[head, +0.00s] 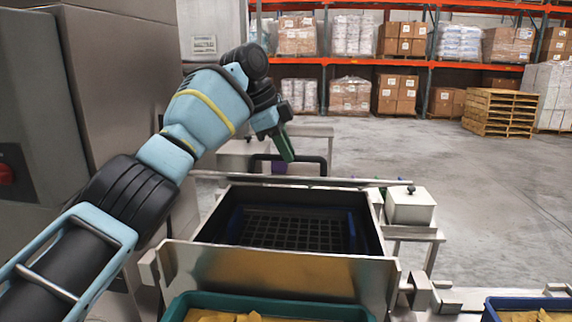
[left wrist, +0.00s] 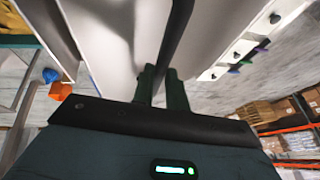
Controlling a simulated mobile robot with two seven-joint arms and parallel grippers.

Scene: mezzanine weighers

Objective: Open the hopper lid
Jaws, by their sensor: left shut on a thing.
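The hopper (head: 205,222) stands in front of me with its mouth uncovered, and a dark grid (head: 290,232) shows inside. The steel hopper lid (head: 345,182) lies at the far side of the mouth, seen nearly edge-on as a thin strip. Its black handle (head: 317,158) stands up behind that strip. My left gripper (head: 288,157) reaches over from the left and is shut on the handle. In the left wrist view, the dark fingers (left wrist: 162,88) close around the handle bar (left wrist: 180,38), with the pale lid panel (left wrist: 110,35) beyond. My right gripper is not in view.
A teal bin (head: 190,303) with yellow contents sits below the hopper's front plate (head: 275,272). A blue bin (head: 492,304) is at bottom right. A small steel box (head: 410,207) stands right of the hopper. A large grey cabinet (head: 120,75) borders the left. Open floor lies right.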

